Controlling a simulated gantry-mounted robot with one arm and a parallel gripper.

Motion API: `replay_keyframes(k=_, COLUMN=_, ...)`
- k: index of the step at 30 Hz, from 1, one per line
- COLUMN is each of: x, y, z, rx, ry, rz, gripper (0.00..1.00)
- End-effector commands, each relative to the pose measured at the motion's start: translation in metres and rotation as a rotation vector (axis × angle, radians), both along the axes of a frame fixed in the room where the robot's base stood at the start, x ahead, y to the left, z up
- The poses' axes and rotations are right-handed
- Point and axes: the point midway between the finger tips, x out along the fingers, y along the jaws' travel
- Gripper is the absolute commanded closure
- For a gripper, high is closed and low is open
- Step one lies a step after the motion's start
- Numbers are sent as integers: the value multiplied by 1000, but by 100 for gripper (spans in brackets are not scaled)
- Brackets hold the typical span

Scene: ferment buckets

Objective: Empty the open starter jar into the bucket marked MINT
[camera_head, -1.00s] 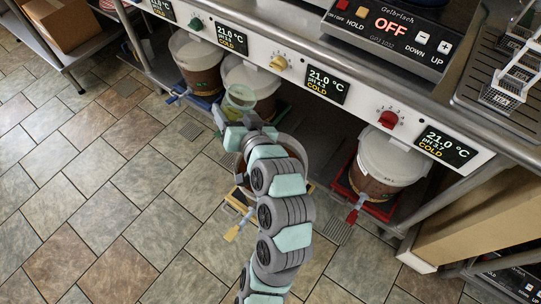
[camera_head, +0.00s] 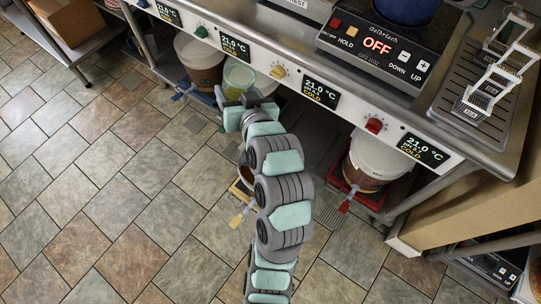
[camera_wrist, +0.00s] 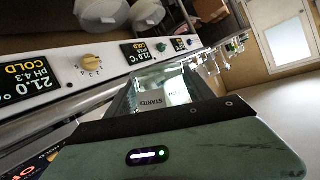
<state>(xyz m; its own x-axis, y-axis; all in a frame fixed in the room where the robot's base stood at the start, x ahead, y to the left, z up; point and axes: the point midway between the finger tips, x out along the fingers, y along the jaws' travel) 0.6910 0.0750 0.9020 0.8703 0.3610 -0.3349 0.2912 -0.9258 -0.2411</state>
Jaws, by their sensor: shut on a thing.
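My gripper (camera_head: 243,108) is shut on the starter jar (camera_head: 238,74), a clear, pale green jar. It is held in front of the bench, before the buckets. In the wrist view, the jar (camera_wrist: 165,84) has a white label reading STARTER and sits just past my gripper's body. I cannot tell its exact tilt or how much it holds. White-rimmed buckets with brown contents stand under the bench: one at left (camera_head: 200,62), one at right on a red tray (camera_head: 372,160). Another, on a yellow tray (camera_head: 240,190), is mostly hidden by my arm. No MINT marking is readable.
The bench front carries coloured knobs and displays (camera_head: 320,92) reading 21.0 °C and COLD. A hotplate (camera_head: 385,45) showing OFF and a rack (camera_head: 495,75) are on top. Coloured taps stick out below the buckets. The tiled floor (camera_head: 110,170) at left is clear.

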Motion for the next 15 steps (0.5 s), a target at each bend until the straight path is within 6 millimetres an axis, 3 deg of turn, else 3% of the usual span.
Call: replay_keyframes(k=15, x=-14, y=0, z=10, rx=-70, ry=-10, rz=-1, gripper=100)
